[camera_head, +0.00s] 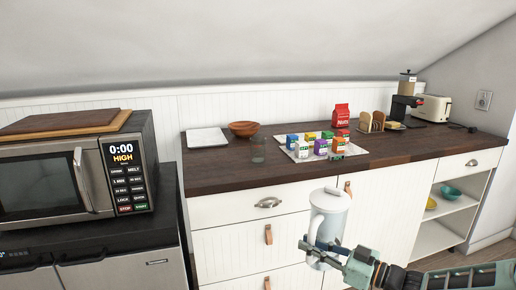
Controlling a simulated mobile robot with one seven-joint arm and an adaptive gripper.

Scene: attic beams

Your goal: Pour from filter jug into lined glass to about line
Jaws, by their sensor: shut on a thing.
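The filter jug (334,208), white with a pale grey-blue body, is held upright in front of the cabinet's drawers, below the height of the counter top. My gripper (318,247) is shut on the jug at its white handle side, low on the jug; the exact contact is small and hard to make out. A clear glass (258,150) stands on the dark counter, up and to the left of the jug. It looks empty, but its line and any contents are too small to tell. The water level in the jug is not clear.
On the counter (225,166) are a white tray (207,138), a brown bowl (243,129), a tray of several small cartons (320,146), a red bag (340,117), a toast rack (372,122) and a toaster (431,108). A microwave (80,172) stands left. The counter's front strip is clear.

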